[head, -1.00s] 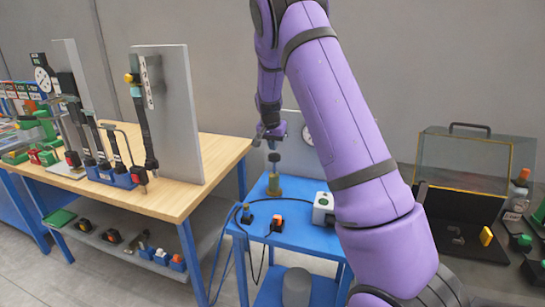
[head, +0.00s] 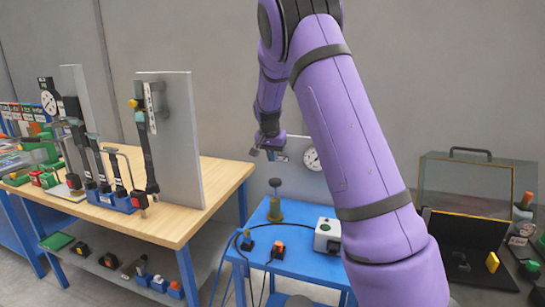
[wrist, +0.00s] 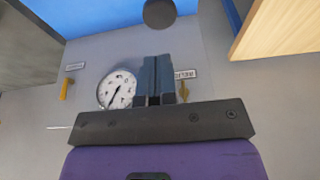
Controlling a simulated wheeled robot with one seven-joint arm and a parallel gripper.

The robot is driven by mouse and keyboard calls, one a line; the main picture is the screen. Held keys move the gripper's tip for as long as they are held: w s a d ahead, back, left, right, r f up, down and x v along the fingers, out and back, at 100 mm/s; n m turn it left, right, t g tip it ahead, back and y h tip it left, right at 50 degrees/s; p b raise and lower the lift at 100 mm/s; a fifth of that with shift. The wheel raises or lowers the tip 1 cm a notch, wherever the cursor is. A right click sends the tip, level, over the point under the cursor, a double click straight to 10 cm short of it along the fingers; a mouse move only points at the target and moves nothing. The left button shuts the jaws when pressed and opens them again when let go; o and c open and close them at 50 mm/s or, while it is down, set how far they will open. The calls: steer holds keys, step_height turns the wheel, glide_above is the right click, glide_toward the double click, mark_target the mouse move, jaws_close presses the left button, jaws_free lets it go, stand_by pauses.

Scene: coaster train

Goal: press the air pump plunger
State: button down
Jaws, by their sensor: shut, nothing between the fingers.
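The knob also shows as a dark disc at the top edge of the wrist view (wrist: 159,12). My gripper (head: 256,151) is above and slightly left of the knob in the head view, apart from it. Its two fingers lie together in the wrist view (wrist: 157,62), shut and empty, with a clear gap to the knob.
The blue cart (head: 292,262) also carries a white box (head: 327,236) and small switches with cables. A round gauge (head: 311,158) is behind the pump. A wooden workbench (head: 215,185) with upright panels stands left. A dark case (head: 465,240) is at right.

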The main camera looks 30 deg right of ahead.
stand_by(0.3)
step_height(320, 180, up, 6)
steer(key=f, duration=0.1)
glide_above(274, 181)
steer(key=s+a, duration=0.1)
steer(key=a, duration=0.1)
steer(key=shift+d+r, duration=0.15)
steer(key=shift+r, duration=0.1)
steer(key=x, duration=1.2)
steer(key=shift+s+f, duration=0.2)
steer(key=shift+f, duration=0.9)
step_height(274, 181, down, 6)
steer(key=shift+s+r, duration=0.1)
steer(key=shift+r, duration=0.05)
